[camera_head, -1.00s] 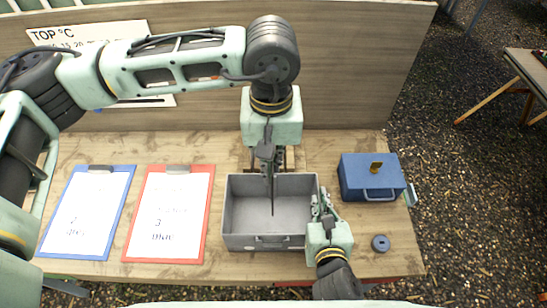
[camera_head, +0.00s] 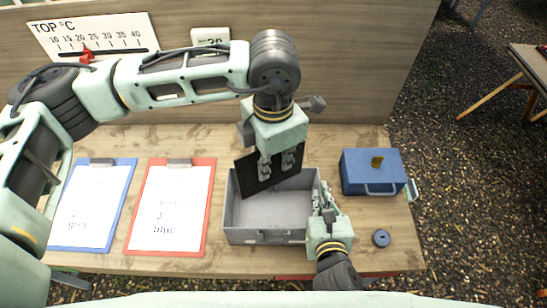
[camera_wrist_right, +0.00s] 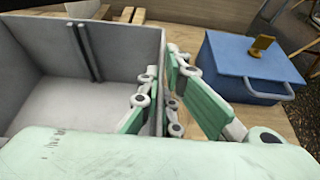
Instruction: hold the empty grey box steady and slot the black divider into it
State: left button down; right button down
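The grey box (camera_head: 232,235) sits on the wooden table, open at the top and empty inside, with a handle on its front. The wrist view shows a pair of dark upright ribs on an inner wall of the grey box (camera_wrist_right: 28,62). My left gripper (camera_head: 278,164) is shut on the black divider (camera_head: 254,183), a flat dark plate held tilted over the box's back left part. Its lower edge looks near the rim; I cannot tell if it touches. My right gripper (camera_head: 325,203) straddles the box's right wall and looks shut on it, one finger inside, others outside.
A blue box (camera_head: 370,168) with a brass-coloured knob stands right of the grey box, close to my right gripper. A dark round piece (camera_head: 381,238) lies in front of it. Blue (camera_head: 127,170) and red (camera_head: 207,185) clipboards lie to the left. A panel stands behind.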

aim_at(273, 185)
pick_arm(q)
jog(key=n, duration=0.6)
jog(key=shift+f, duration=0.4)
jog(key=n, duration=0.3)
jog(key=f+n, duration=0.1)
jog(key=n, duration=0.2)
jog(key=shift+f, duration=0.8)
jog(key=shift+f, duration=0.2)
jog(key=shift+f, duration=0.7)
jog(key=shift+f, duration=0.15)
jog(key=shift+f, duration=1.35)
jog(key=shift+f, duration=0.1)
jog(key=shift+f, duration=1.4)
